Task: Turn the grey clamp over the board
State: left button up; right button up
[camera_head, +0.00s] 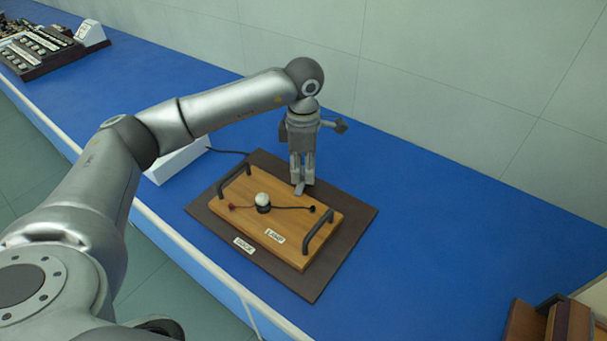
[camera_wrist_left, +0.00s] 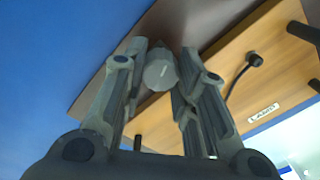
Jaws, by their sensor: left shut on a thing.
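The wooden lamp board (camera_head: 284,246) lies on a dark brown dock plate (camera_head: 336,262), with a dark handle at each end and a white lamp bulb (camera_head: 262,199) in its middle. My left gripper (camera_head: 301,180) points down at the board's far edge, shut on a small grey piece (camera_head: 299,188) that seems to be the clamp. In the left wrist view the grey faceted piece (camera_wrist_left: 160,72) sits between the fingertips, over the edge where board and plate meet. The fingers hide much of the clamp, so I cannot tell its turn angle. My right gripper is not in view.
A white box (camera_head: 178,160) with a black cable stands left of the plate, partly behind my left arm. A dark rack of parts (camera_head: 40,50) is at the far left. Wooden pieces (camera_head: 560,322) lie at the lower right. The blue bench (camera_head: 450,230) right of the plate is clear.

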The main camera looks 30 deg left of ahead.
aim_at(303, 169)
pick_arm(q)
jog(key=shift+m+b, duration=1)
jog(key=shift+m, duration=0.7)
jog(key=shift+r, duration=0.1)
jog(key=shift+w, duration=0.1)
jog(key=o, duration=1)
jog(key=shift+o, duration=0.2)
notch_tip(303, 169, up, 12)
